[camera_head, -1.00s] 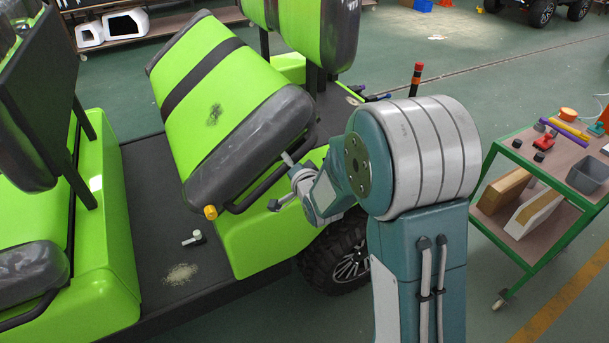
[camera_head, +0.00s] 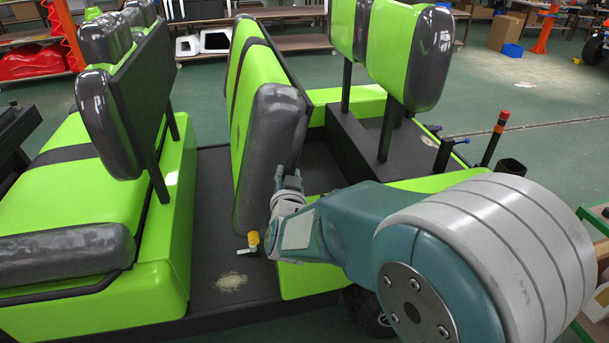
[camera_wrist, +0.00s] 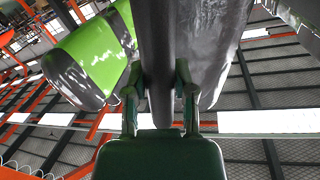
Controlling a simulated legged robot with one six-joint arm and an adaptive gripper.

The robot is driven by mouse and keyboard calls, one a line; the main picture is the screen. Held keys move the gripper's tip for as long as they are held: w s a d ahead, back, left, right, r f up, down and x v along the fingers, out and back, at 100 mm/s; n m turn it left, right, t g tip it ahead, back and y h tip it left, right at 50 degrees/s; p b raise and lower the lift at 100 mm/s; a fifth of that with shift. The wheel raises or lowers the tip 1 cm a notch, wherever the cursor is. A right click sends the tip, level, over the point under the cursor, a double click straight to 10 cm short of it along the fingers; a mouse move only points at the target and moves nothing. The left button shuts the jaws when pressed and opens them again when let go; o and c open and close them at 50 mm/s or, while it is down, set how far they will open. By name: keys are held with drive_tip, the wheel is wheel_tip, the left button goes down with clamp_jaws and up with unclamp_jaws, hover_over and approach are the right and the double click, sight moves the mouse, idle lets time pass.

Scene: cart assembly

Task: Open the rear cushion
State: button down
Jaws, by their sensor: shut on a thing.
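The rear cushion (camera_head: 268,150), green with a dark stripe and dark grey ends, stands tipped up nearly vertical on the cart in the head view. My gripper (camera_head: 290,180) is at its near grey end, on the right side. In the wrist view my gripper (camera_wrist: 159,82) has one finger on each side of a dark edge of the rear cushion (camera_wrist: 195,40) and is shut on it. Whether it holds the cushion's rail or the cushion itself is hard to tell. To the right of the cushion, the dark space (camera_head: 322,168) of the seat base shows.
The rear backrest (camera_head: 405,50) stands on posts to the right of the cushion. The front seat (camera_head: 90,185) and its backrest are at the left, with a dark floor (camera_head: 215,190) between. A yellow knob (camera_head: 253,238) is near the cushion's lower end.

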drive_tip(key=shift+s+a+f+n, duration=0.15)
drive_tip(key=shift+a+n, duration=0.15)
drive_tip(key=shift+a, duration=0.2)
drive_tip(key=shift+c, duration=2.4)
unclamp_jaws()
drive_tip(key=shift+o, duration=0.2)
drive_tip(key=s+d, duration=0.1)
drive_tip(key=s, duration=1)
drive_tip(key=shift+s+d+r, duration=0.15)
drive_tip(key=shift+s+r, duration=0.15)
drive_tip(key=shift+s, duration=0.1)
